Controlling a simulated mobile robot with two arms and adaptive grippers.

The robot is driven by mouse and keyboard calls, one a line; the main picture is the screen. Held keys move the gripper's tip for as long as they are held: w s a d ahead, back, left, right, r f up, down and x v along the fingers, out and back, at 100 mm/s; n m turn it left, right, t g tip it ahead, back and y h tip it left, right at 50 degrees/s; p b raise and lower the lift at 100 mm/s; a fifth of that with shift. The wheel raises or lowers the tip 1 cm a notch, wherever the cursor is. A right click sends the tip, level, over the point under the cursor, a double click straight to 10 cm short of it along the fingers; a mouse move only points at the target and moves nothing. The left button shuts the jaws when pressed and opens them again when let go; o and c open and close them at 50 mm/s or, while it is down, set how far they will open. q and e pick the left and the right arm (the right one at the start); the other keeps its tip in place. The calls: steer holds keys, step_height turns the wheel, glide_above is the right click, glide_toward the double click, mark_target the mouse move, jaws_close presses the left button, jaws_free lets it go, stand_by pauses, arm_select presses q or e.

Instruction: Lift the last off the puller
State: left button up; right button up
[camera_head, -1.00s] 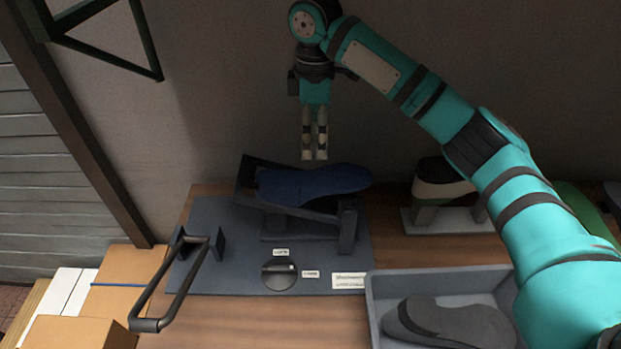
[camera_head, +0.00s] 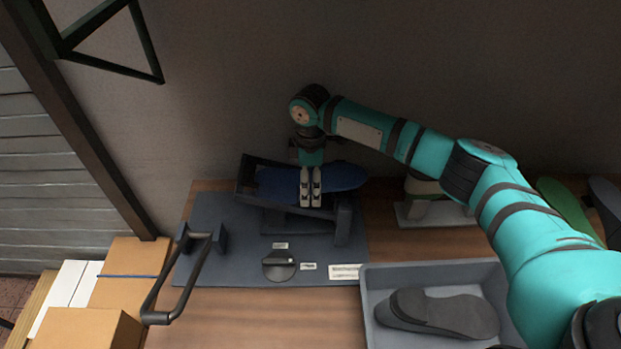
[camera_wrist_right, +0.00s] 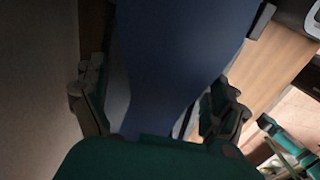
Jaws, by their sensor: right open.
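The blue last (camera_head: 343,177) lies sole up on the dark puller (camera_head: 342,226), which stands on a grey base plate. My right gripper (camera_head: 311,203) points down at the middle of the last, its fingers in front of the blue sole. In the right wrist view the last (camera_wrist_right: 180,60) runs between the two open fingers (camera_wrist_right: 160,108), one on each side of it. Whether the fingers touch it cannot be told. The puller's long bar handle (camera_head: 184,280) slants toward the front left. My left gripper is not in view.
A grey tray (camera_head: 372,327) with a dark grey last (camera_head: 440,312) is at the front right. A stand (camera_head: 437,214) is right of the puller, behind my arm, and a green last (camera_head: 568,208) lies farther right. Cardboard boxes (camera_head: 130,272) are at the left.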

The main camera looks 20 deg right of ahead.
steer(key=shift+f, duration=0.15)
steer(key=c, duration=1.8)
steer(key=shift+c, duration=0.4)
